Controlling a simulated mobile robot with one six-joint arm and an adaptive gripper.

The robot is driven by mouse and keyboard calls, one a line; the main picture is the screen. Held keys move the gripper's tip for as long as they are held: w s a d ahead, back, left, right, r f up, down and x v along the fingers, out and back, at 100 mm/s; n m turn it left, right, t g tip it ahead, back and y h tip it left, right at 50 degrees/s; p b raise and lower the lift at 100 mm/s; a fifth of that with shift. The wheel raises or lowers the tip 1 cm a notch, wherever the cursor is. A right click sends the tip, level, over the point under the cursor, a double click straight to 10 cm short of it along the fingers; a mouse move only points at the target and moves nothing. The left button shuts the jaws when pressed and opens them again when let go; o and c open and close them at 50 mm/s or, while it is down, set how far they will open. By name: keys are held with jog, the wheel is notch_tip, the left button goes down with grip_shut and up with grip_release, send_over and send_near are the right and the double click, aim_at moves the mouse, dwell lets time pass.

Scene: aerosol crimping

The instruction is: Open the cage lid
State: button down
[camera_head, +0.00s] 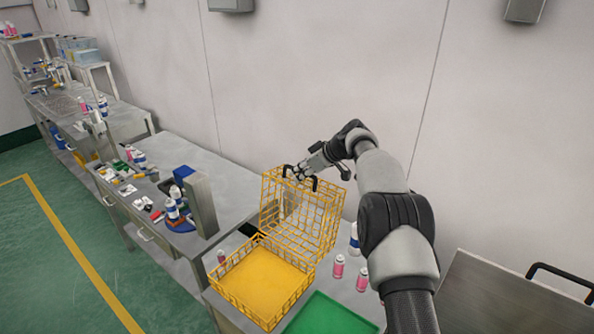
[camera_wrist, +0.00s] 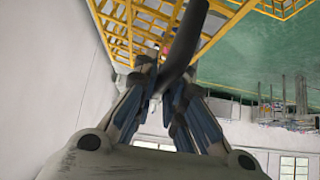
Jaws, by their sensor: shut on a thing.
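The yellow wire cage stands on the metal bench, with its lid (camera_head: 315,222) swung up to near upright. The cage base (camera_head: 262,284), with a solid yellow floor, lies open in front of it. A black handle (camera_head: 313,184) is on the lid's upper edge. My gripper (camera_head: 290,172) is at that upper edge from behind. In the wrist view, my gripper (camera_wrist: 163,85) has its fingers shut on the black handle (camera_wrist: 190,45), with the yellow lid wires (camera_wrist: 115,30) beyond. The exact finger contact is partly hidden in the head view.
A green tray (camera_head: 330,315) lies right of the cage base. Pink-and-white cans (camera_head: 338,267) and a white bottle (camera_head: 354,240) stand right of the lid, near my arm. A grey crimping stand (camera_head: 201,205) is to the left. The wall is close behind.

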jog(key=shift+w, duration=0.1)
dwell(0.4)
jog(key=c, duration=1.9)
grip_release()
jog(key=shift+v, duration=6.1)
